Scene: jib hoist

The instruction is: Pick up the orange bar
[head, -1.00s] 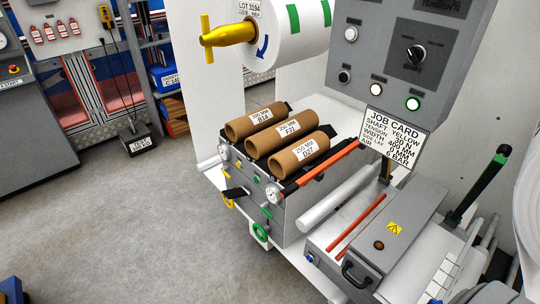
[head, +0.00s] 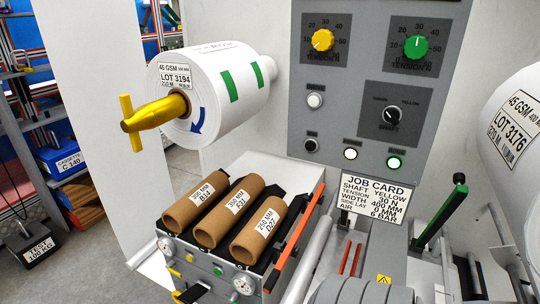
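A long orange bar (head: 299,232) lies along the right edge of the grey unit holding the cardboard tubes, with dark parts near its ends. It slants from upper right to lower left and its length is largely uncovered. Two shorter, thin red-orange strips (head: 345,257) show farther right, below the job card; their lower ends are hidden by a grey rounded part in front. I cannot tell which of these the task names; the long one is the most prominent. Neither of my grippers can be made out in the head view.
Three cardboard tubes (head: 236,212) lie left of the long bar. A white roll (head: 222,85) on a yellow-ended shaft hangs above them. The control panel (head: 385,75) and job card (head: 375,203) stand behind. A green-topped lever (head: 440,212) rises at right.

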